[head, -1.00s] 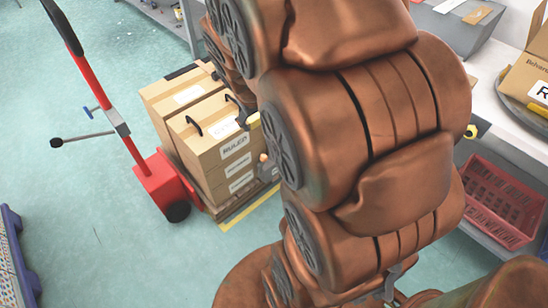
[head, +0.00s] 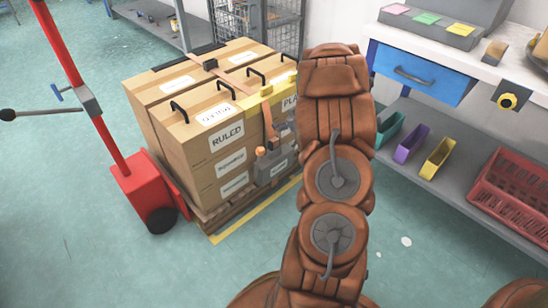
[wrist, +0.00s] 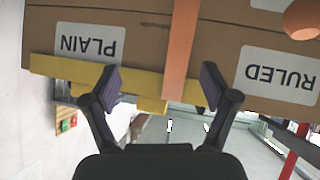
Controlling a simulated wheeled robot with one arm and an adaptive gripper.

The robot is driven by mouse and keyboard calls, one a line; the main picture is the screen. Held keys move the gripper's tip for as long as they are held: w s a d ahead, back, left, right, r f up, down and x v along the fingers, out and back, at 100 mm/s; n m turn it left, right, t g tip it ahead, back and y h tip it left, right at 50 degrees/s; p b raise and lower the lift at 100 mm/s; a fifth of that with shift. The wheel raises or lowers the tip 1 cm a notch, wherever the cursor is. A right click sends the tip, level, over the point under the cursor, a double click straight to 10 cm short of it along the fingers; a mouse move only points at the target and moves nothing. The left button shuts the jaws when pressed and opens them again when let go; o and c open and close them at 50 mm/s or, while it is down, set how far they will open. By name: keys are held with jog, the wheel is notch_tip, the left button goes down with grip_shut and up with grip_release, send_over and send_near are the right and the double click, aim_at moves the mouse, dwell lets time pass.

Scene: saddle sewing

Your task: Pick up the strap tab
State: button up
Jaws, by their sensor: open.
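An orange strap (head: 268,122) runs over the boxes and hangs down their front over a yellow edge piece (head: 267,98). I cannot make out a separate tab on it. In the wrist view, which shows the boxes upside down, the strap (wrist: 181,50) passes between the spread fingers of my gripper (wrist: 160,88), nearer the right finger. The fingers are open and appear to hold nothing. The yellow edge piece (wrist: 60,70) lies behind them. In the head view my arm partly hides my gripper and the boxes' right front.
Stacked cartons (head: 170,140) stand on a pallet (head: 215,215), with a red jack (head: 148,190) at left. A workbench with a blue drawer (head: 420,75), bins and a red crate (head: 515,195) stands at right. Floor in front is clear.

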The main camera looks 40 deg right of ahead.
jog(key=t+y+b, duration=0.2)
jog(key=b, duration=0.2)
send_near(276, 142)
jog(key=w+d, duration=0.2)
jog(key=w, duration=0.2)
jog(key=shift+t+y, duration=0.3)
jog(key=shift+y, duration=0.1)
jog(key=shift+w+a+f+b, duration=0.25)
jog(key=shift+w+f+b, duration=0.3)
jog(key=shift+f, duration=0.3)
jog(key=shift+w+a+f+b, duration=0.2)
jog(key=shift+w+f+b, duration=0.25)
jog(key=shift+w+f, duration=0.35)
jog(key=b+x, duration=0.2)
jog(key=x, duration=0.2)
jog(key=shift+a+f, duration=0.15)
jog(key=shift+s, duration=0.1)
jog(key=c, duration=1.3)
